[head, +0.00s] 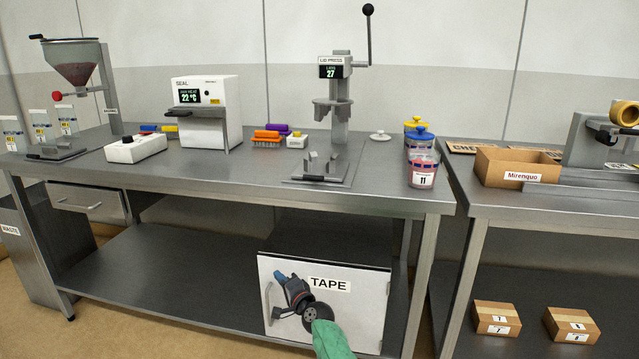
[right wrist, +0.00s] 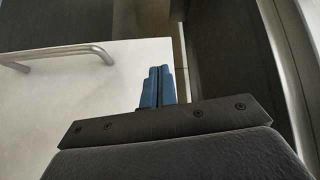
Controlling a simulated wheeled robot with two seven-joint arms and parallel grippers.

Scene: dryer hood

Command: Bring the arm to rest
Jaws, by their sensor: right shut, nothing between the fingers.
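My right gripper (head: 281,276) is in front of the white cabinet door marked TAPE (head: 360,305), under the middle table. Its arm comes up from the bottom of the head view in a green sleeve. The blue fingers are together with nothing between them, as the right wrist view (right wrist: 157,86) also shows. The door's metal handle (head: 268,302) is just left of the gripper in the head view; in the right wrist view the handle (right wrist: 62,55) is apart from the fingers. My left gripper is not in view.
The steel table (head: 240,182) above holds a lid press (head: 337,120), a sealer (head: 207,110) and lidded jars (head: 423,165). A second table (head: 500,205) on the right bears an open carton (head: 515,168). Small boxes (head: 496,318) sit on its lower shelf. The lower shelf left of the cabinet is clear.

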